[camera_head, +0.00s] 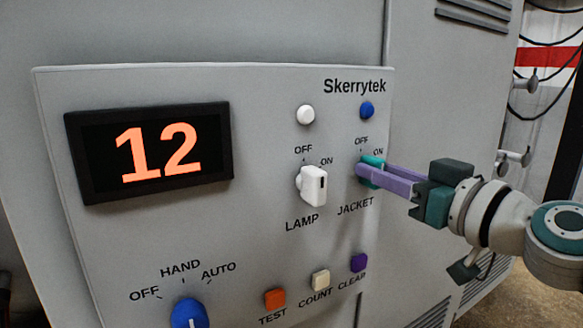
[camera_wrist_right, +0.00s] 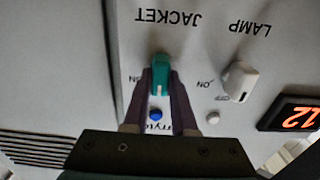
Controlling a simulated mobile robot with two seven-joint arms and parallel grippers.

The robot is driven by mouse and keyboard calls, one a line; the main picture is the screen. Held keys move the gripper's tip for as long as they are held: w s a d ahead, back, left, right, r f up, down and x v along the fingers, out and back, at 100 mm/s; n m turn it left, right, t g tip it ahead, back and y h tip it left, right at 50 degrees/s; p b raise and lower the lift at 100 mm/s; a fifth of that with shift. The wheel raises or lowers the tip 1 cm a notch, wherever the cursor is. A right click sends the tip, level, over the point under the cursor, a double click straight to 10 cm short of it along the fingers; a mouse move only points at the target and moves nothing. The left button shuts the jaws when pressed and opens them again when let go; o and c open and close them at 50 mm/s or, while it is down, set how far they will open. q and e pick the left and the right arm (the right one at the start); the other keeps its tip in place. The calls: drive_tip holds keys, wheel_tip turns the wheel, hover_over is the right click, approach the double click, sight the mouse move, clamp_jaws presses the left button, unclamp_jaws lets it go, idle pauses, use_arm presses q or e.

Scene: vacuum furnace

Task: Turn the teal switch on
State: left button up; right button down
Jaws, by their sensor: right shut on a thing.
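The teal switch (camera_head: 372,160) is the JACKET knob on the right side of the grey control panel. It also shows in the right wrist view (camera_wrist_right: 160,72), where the picture is upside down. My right gripper (camera_head: 364,172) reaches in from the right and is shut on the teal switch, one purple finger on each side of it. The fingers partly cover the knob and its labels in both views. My left gripper is not in view.
A white LAMP switch (camera_head: 312,186) stands just left of the teal one. A blue indicator (camera_head: 367,110) and a white indicator (camera_head: 305,114) sit above. Below are a purple CLEAR button (camera_head: 358,262), other buttons and a blue selector (camera_head: 188,314). A display (camera_head: 150,152) reads 12.

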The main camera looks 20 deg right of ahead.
drive_tip(key=shift+m, duration=1)
drive_tip(key=m+b, duration=0.1)
drive_tip(key=m, duration=0.2)
drive_tip(key=shift+d+m, duration=0.1)
drive_tip(key=shift+m, duration=0.2)
drive_tip(key=m, duration=0.4)
drive_tip(key=shift+d+m, duration=0.1)
drive_tip(key=shift+m, duration=1.1)
drive_tip(key=shift+f, duration=0.1)
drive_tip(key=c, duration=0.7)
unclamp_jaws()
